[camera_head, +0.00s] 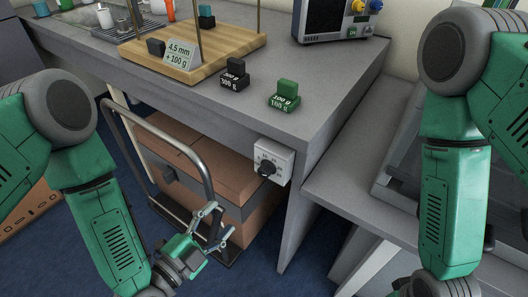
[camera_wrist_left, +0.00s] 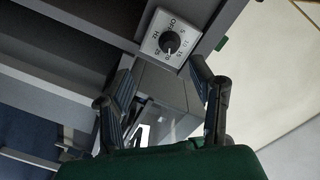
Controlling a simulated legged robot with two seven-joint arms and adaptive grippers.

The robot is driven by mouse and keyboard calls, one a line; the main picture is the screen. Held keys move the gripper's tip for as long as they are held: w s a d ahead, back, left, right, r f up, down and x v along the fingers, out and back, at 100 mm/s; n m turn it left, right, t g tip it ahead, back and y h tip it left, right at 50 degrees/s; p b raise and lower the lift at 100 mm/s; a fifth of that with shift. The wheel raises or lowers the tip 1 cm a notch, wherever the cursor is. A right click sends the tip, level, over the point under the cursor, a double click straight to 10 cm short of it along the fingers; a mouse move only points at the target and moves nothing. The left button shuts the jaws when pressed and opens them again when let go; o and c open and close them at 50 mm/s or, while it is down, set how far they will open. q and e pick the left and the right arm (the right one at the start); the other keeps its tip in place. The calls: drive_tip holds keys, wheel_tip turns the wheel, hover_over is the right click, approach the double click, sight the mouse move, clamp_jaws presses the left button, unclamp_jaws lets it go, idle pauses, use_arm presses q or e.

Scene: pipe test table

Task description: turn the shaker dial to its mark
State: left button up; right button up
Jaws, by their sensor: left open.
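The shaker dial is a black knob (camera_head: 266,168) on a pale square plate (camera_head: 285,158) with printed marks, fixed to the front edge of the grey table. In the left wrist view the knob (camera_wrist_left: 169,41) and its plate (camera_wrist_left: 158,25) show upside down, just beyond the fingertips. My left gripper (camera_head: 218,224) is open and empty, below and to the left of the dial, apart from it. In the left wrist view its two fingers (camera_wrist_left: 163,72) stand spread, with the knob ahead of the gap. My right gripper is out of view; only its arm shows.
On the table (camera_head: 325,112) are a wooden board (camera_head: 215,55) with posts and a label, a black weight (camera_head: 236,76), a green weight (camera_head: 284,95) and an instrument (camera_head: 325,22). A cart handle (camera_head: 205,165) and brown boxes (camera_head: 215,155) stand beneath, near my left gripper.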

sight(260, 175)
use_arm(q)
drive_tip(key=shift+m+h, duration=0.3)
drive_tip(key=shift+m, duration=0.2)
drive_tip(key=x, duration=0.5)
drive_tip(key=r+b+x, duration=0.1)
drive_tip(key=x, duration=0.4)
drive_tip(key=d+r+x, duration=0.1)
drive_tip(key=x, duration=0.4)
drive_tip(key=shift+s+d, duration=0.15)
drive_tip(key=shift+d, duration=0.4)
drive_tip(key=shift+a, duration=0.5)
drive_tip(key=c, duration=0.9)
drive_tip(key=shift+a+f, duration=0.15)
drive_tip(key=shift+a, duration=0.2)
drive_tip(key=shift+c, duration=1.1)
clamp_jaws()
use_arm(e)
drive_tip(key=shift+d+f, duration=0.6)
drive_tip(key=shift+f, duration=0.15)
use_arm(q)
unclamp_jaws()
drive_tip(key=shift+d, duration=0.15)
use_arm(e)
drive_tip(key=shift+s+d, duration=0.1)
